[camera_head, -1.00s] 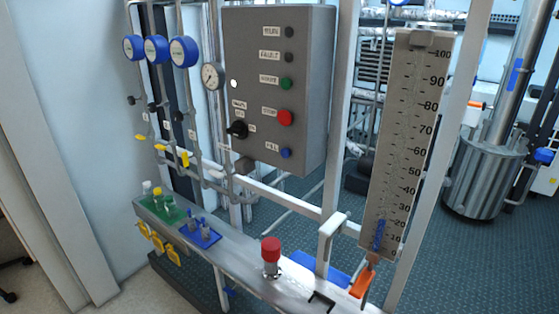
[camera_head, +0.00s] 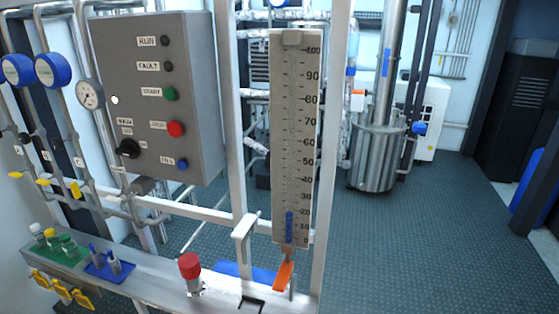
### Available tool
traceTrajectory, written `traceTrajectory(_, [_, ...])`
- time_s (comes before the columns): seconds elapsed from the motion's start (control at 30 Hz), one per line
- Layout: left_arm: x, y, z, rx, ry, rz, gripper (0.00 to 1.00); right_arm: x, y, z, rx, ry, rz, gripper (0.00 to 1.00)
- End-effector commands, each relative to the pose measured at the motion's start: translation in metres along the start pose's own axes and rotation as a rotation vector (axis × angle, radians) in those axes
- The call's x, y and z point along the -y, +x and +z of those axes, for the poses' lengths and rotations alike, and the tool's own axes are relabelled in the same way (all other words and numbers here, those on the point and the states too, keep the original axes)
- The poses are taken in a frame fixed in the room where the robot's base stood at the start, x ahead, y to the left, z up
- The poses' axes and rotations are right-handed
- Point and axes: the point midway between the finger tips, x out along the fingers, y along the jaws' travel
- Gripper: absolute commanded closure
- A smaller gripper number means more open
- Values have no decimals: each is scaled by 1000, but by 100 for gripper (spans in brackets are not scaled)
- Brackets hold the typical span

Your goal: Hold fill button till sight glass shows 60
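The blue fill button (camera_head: 182,164) is at the lower right of the grey control panel (camera_head: 150,75), below the red stop button (camera_head: 176,129) and the green start button (camera_head: 170,93). Nothing covers it. The sight glass (camera_head: 297,140) stands upright right of the panel, with a scale from 0 to 100. Its blue column (camera_head: 289,227) reaches about 20. An orange handle (camera_head: 284,276) is below it. Neither gripper is in view.
A bench ledge (camera_head: 150,284) runs along the front, carrying a red-topped knob (camera_head: 190,266), a green tray (camera_head: 57,254) and a blue tray (camera_head: 108,269). A white post (camera_head: 335,150) stands right of the glass. The floor (camera_head: 430,240) at right is clear.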

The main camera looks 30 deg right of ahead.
Motion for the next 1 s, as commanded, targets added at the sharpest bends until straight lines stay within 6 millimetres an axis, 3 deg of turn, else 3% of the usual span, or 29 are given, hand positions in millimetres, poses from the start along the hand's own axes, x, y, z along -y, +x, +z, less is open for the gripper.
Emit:
traceTrajectory(0.17, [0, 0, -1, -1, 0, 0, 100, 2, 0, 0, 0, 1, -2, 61])
traceTrajectory(0.53, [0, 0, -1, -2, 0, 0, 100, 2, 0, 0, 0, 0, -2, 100])
traceTrajectory(1.0, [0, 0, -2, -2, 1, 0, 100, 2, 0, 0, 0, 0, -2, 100])
